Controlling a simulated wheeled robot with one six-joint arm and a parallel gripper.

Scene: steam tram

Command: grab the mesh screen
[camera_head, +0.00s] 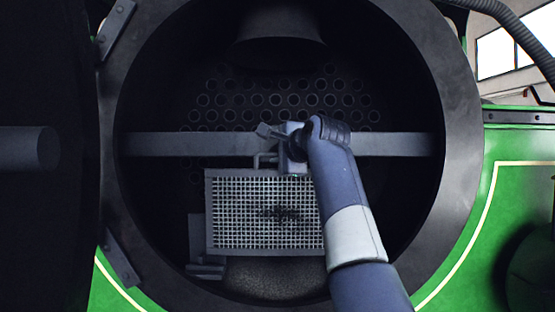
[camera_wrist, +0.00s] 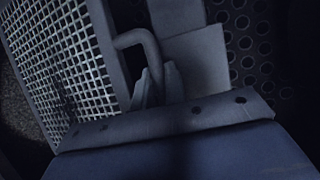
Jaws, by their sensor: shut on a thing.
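The mesh screen (camera_head: 240,205) is a grey framed wire grid with a dark patch on its mesh. It stands upright inside the round dark opening, below the horizontal bar. A bent rod handle (camera_head: 262,157) rises from its top edge. In the wrist view the screen (camera_wrist: 65,50) fills the left side and its handle (camera_wrist: 141,38) curves down between my fingers. My gripper (camera_head: 280,152) is shut on the handle at the screen's top; its fingers also show in the wrist view (camera_wrist: 157,85). My arm hides the screen's right edge.
A flat horizontal bar (camera_head: 195,144) crosses the opening right behind my gripper. A wall of round tube holes (camera_head: 290,100) lies behind it. The opening's thick ring (camera_head: 455,130) surrounds my arm. A grey bracket (camera_head: 205,270) sits at the screen's lower left.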

